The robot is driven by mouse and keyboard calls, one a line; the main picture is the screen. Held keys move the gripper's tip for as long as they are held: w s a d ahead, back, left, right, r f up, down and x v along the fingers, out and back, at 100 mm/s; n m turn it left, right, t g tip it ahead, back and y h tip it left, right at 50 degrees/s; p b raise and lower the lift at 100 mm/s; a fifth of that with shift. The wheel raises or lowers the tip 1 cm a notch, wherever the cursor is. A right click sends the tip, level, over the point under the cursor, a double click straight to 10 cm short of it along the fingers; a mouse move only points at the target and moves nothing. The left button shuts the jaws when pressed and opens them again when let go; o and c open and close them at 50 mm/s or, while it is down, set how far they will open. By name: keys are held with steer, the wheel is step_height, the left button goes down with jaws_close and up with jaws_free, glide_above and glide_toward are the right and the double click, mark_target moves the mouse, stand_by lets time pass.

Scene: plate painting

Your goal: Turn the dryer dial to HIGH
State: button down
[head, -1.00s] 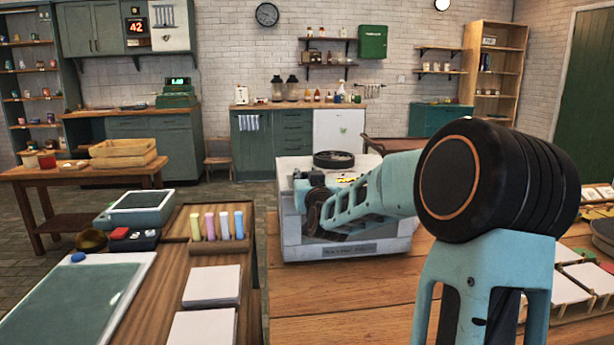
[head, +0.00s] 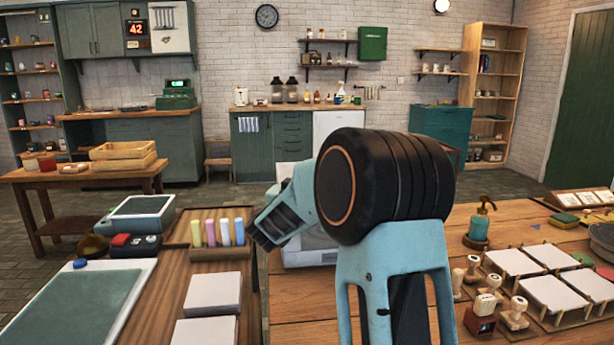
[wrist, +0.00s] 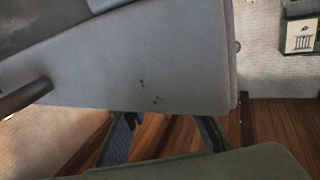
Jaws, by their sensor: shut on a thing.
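The grey dryer (head: 312,258) stands on the wooden table in the head view, mostly hidden behind my arm. A large grey casing, likely the dryer, fills the upper wrist view (wrist: 150,65). A dark bar (wrist: 22,97) sticks out at its left. I cannot see the dial or any HIGH mark. My gripper (wrist: 167,138) shows in the wrist view, its fingers spaced apart by the casing's lower edge. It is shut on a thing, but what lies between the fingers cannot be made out.
A holder with several coloured chalks (head: 218,252) and stacked white tiles (head: 213,293) lie left of my arm. A pump bottle (head: 480,225), stamps (head: 482,315) and a rack of white tiles (head: 520,262) stand on the right. Table between arm and stamps looks clear.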

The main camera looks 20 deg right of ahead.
steer(key=m+g+h+p, duration=0.1)
steer(key=g+p, duration=0.1)
steer(key=m+g+h+p, duration=0.2)
steer(key=p, duration=0.1)
steer(key=shift+a+r+h, duration=0.1)
steer(key=shift+r+h, duration=0.1)
steer(key=shift+h, duration=0.1)
steer(key=shift+f+m+g+h+p, duration=0.15)
steer(key=shift+m+g+h+p, duration=0.45)
steer(key=shift+m+g+p, duration=0.45)
steer(key=shift+g, duration=0.25)
steer(key=c, duration=1.6)
jaws_free()
steer(key=v, duration=1.1)
steer(key=shift+s+a+f, duration=0.15)
steer(key=shift+s+a, duration=0.05)
steer(key=shift+a, duration=0.15)
